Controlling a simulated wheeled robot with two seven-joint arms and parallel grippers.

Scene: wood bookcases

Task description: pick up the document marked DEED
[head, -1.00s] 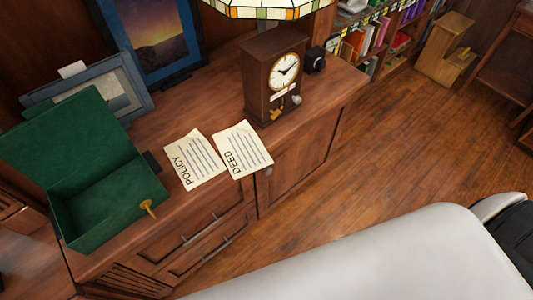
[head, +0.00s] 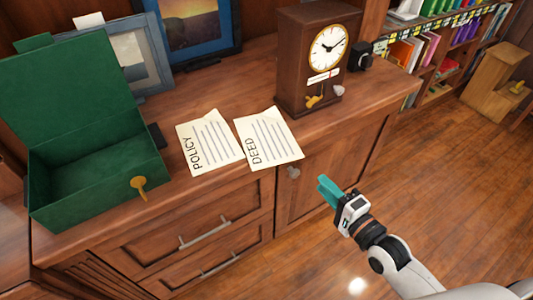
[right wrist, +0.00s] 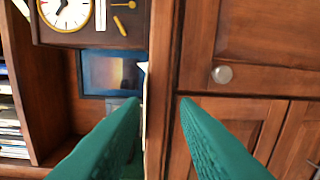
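The document marked DEED (head: 272,137) lies flat on the wooden cabinet top (head: 225,98), close to its front edge. The document marked POLICY (head: 211,141) lies just left of it. My right gripper (head: 323,187) is in front of the cabinet, below and to the right of DEED, apart from it. In the right wrist view its two teal fingers (right wrist: 160,100) are spread with nothing held between them. The cabinet's front edge shows between them there, and the papers are seen edge-on at most. My left gripper is in neither current view.
An open green box (head: 95,172) with a gold key stands at the left. A clock (head: 312,62) stands behind DEED at the right. A door knob (head: 293,172) juts out beside my right gripper. Framed pictures (head: 200,35) stand at the back.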

